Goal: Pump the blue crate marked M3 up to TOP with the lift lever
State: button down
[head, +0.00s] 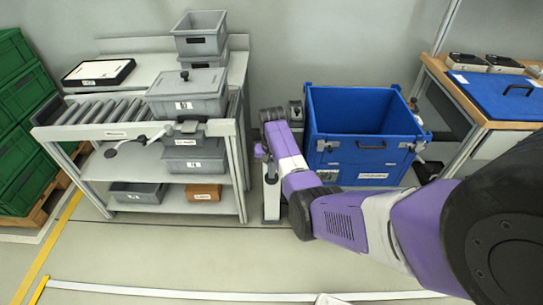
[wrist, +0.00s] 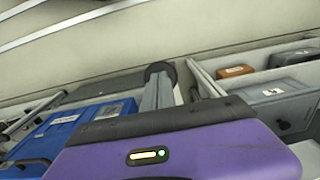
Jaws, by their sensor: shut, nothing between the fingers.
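The blue crate (head: 330,152), open at the top, stands upright right of centre in the head view. Its white front label is too small to read. It also shows at the left in the wrist view (wrist: 62,122). A pale upright post (head: 271,198) stands just left of the crate. My gripper (head: 264,153) is by the top of this post, shut and empty. Its fingertips are hard to make out, and I cannot tell whether they touch the post. In the wrist view a grey bar with a dark round end (wrist: 158,72) shows beyond my purple hand; I cannot tell whether it is the lever.
A roller rack (head: 100,132) with grey bins (head: 188,92) stands at the left. Green crates (head: 22,100) are stacked at the far left. A wood-topped bench (head: 450,85) with a blue lid (head: 500,92) is at the right.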

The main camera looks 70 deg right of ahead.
jog(key=shift+f+b, duration=0.45)
jog(key=shift+f, duration=0.5)
jog(key=shift+f+b, duration=0.45)
jog(key=shift+f, duration=0.05)
notch_tip(320, 180, up, 11)
jog(key=d+p, duration=0.1)
jog(key=p, duration=0.8)
jog(key=shift+w, duration=0.2)
jog(key=shift+f, duration=0.25)
jog(key=shift+f+b, duration=0.55)
jog(key=shift+f, duration=0.2)
jog(key=shift+s+a+f+b, duration=0.1)
jog(key=shift+a+f+b, duration=0.05)
jog(key=shift+f, duration=0.3)
jog(key=shift+a+f+b, duration=0.1)
jog(key=shift+f+b, duration=0.05)
jog(key=shift+f, duration=0.25)
